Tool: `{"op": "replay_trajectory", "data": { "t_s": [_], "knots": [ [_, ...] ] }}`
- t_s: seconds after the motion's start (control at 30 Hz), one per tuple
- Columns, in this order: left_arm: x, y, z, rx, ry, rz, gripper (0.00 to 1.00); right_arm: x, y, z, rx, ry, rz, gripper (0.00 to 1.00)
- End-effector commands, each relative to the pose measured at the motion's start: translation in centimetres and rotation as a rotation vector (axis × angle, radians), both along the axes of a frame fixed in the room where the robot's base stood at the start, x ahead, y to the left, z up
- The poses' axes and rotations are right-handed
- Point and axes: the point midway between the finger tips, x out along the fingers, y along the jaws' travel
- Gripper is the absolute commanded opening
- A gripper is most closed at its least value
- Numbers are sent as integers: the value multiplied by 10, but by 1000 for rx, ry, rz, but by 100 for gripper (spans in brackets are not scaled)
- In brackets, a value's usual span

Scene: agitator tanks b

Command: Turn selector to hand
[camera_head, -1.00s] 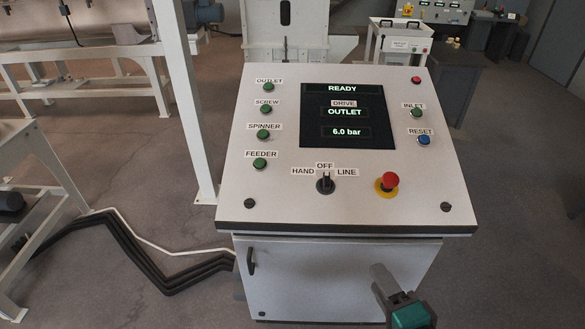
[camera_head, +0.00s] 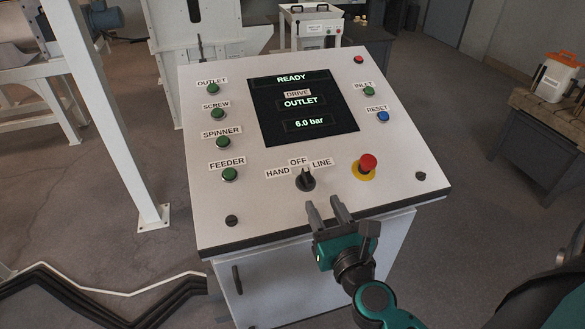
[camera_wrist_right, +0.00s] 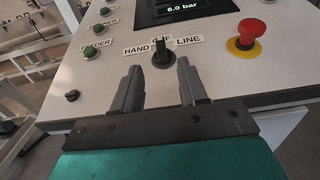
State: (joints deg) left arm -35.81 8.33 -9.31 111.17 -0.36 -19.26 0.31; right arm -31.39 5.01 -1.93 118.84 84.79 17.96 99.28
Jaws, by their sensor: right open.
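The selector (camera_head: 306,180) is a black rotary knob low on the sloped white control panel (camera_head: 260,215). Labels HAND, OFF and LINE stand around it, and its grip points up toward OFF. In the right wrist view the selector (camera_wrist_right: 162,53) shows beyond and between the two fingertips. My right gripper (camera_head: 328,207) is open and empty, just in front of the selector near the panel's lower edge, its fingers pointing at the panel. It does not touch the knob. The open fingers also show in the right wrist view (camera_wrist_right: 157,72). My left gripper is not in view.
A red emergency stop (camera_head: 368,163) on a yellow ring sits right of the selector. A green FEEDER button (camera_head: 229,174) is to its left. The screen (camera_head: 303,108) reads READY. A bench (camera_head: 545,120) with an orange-lidded container (camera_head: 556,72) stands at the right.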

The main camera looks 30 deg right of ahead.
Motion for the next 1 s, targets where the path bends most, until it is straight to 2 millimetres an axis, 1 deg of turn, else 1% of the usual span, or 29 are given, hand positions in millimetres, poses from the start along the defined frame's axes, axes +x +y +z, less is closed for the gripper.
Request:
{"op": "replay_trajectory", "data": {
  "t_s": [0.17, 0.3, 0.5, 0.6, 0.8, 1.0],
  "knots": [
    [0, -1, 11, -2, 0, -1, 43, 23, -5, 4, -4, -2, 0, 43],
    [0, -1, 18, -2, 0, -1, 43, 49, -11, 5, -6, -3, 1, 43],
    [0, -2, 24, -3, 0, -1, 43, 85, -20, 3, -7, -2, 2, 43],
    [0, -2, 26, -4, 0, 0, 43, 100, -24, 3, -6, -1, 1, 43],
    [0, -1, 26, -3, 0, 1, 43, 117, -28, 1, -6, 0, 2, 43],
    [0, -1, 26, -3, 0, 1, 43, 121, -28, 0, -6, 1, 3, 43]
  ]
}}
